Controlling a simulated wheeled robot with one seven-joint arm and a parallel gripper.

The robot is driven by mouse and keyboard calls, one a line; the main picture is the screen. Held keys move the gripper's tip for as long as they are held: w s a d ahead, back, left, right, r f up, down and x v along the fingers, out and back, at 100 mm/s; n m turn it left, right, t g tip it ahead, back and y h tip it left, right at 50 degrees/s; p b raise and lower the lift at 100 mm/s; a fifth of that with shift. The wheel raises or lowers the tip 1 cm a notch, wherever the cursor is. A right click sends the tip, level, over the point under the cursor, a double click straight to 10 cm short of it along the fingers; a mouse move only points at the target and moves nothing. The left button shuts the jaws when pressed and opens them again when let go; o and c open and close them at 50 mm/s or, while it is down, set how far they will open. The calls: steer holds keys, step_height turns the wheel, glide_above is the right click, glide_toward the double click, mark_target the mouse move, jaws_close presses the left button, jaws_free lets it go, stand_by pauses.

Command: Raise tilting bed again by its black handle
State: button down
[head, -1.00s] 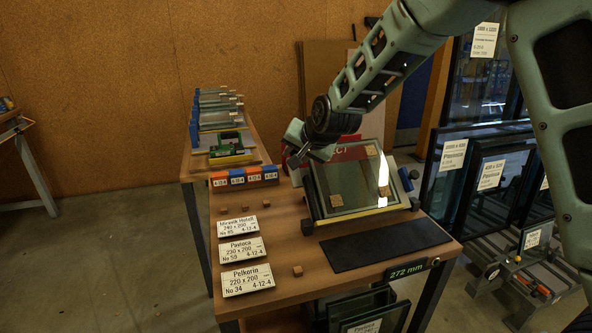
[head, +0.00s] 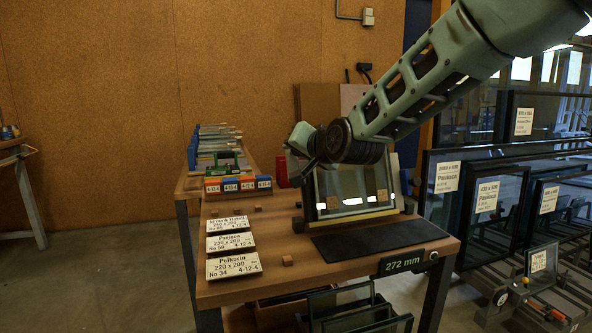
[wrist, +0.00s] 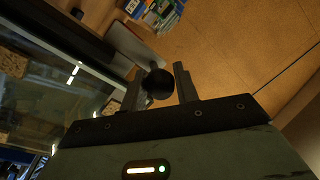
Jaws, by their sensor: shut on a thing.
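The tilting bed stands on the workbench with a glass pane (head: 352,186) leaning on it, tilted back. Small cork pads show on or behind the pane at left and right. The bed's black ball handle (wrist: 158,86) sits between the fingers of my gripper (wrist: 157,80) in the wrist view. My gripper is shut on it. In the head view my gripper (head: 301,160) is at the bed's upper left corner, and the arm covers the bed's top edge. The handle cannot be made out there. The bed's dark backing and glass also fill the left of the wrist view.
A black mat (head: 378,235) lies in front of the bed, by the 272 mm display (head: 403,262). Label cards (head: 232,243), small wooden blocks and a row of coloured boxes (head: 238,184) are at left. Framed glass panes (head: 492,195) stand in racks at right.

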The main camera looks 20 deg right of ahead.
steer(key=shift+s+f+t+b, duration=0.2)
steer(key=shift+s+t+b, duration=1.3)
steer(key=shift+b, duration=1.6)
steer(key=shift+s+g, duration=0.3)
steer(key=shift+s, duration=0.1)
steer(key=c, duration=1.1)
jaws_free()
steer(key=shift+s+r, duration=0.1)
steer(key=s+d+p, duration=0.1)
steer(key=s+d, duration=0.1)
steer(key=s, duration=0.9)
steer(key=shift+s+r, duration=0.25)
steer(key=shift+s, duration=0.15)
